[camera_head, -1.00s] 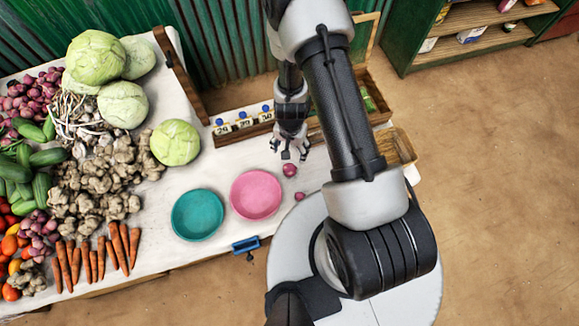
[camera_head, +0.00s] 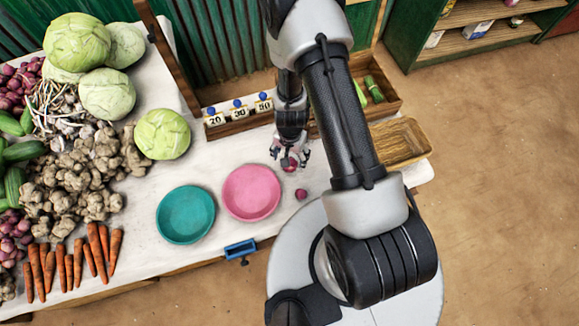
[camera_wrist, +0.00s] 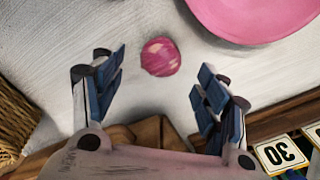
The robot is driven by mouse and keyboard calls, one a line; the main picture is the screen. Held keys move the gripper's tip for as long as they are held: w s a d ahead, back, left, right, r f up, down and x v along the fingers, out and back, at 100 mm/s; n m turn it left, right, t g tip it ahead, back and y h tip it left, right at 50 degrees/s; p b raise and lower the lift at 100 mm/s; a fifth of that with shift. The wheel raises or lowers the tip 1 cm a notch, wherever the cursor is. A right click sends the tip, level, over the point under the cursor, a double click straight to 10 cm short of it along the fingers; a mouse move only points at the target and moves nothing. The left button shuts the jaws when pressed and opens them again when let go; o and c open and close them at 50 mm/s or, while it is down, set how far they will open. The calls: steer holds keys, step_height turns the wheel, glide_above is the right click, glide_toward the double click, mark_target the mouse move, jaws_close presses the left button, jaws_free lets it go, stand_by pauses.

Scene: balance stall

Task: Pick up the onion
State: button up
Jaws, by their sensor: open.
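A small pink-red onion (camera_head: 290,169) lies on the white cloth, right of the pink plate (camera_head: 251,192). My gripper (camera_head: 291,159) is right above this onion and partly covers it in the head view. In the wrist view the onion (camera_wrist: 160,57) shows whole, in the gap between my open, empty fingers (camera_wrist: 164,80) and a little beyond their tips. I cannot tell whether the fingers reach down around it. A second small onion (camera_head: 301,194) lies nearer the table's front edge, clear of the gripper.
A teal plate (camera_head: 185,214) stands left of the pink one. A wooden box with number cards (camera_head: 238,108) runs behind the gripper. A woven basket (camera_head: 402,142) stands to the right. Vegetables fill the left side. Cloth around the onions is bare.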

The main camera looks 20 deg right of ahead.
steer(key=shift+a+f+b, duration=0.1)
steer(key=shift+f+b, duration=2.45)
steer(key=shift+f, duration=0.05)
steer(key=shift+r, duration=0.1)
steer(key=shift+c, duration=0.5)
steer(key=c, duration=1.1)
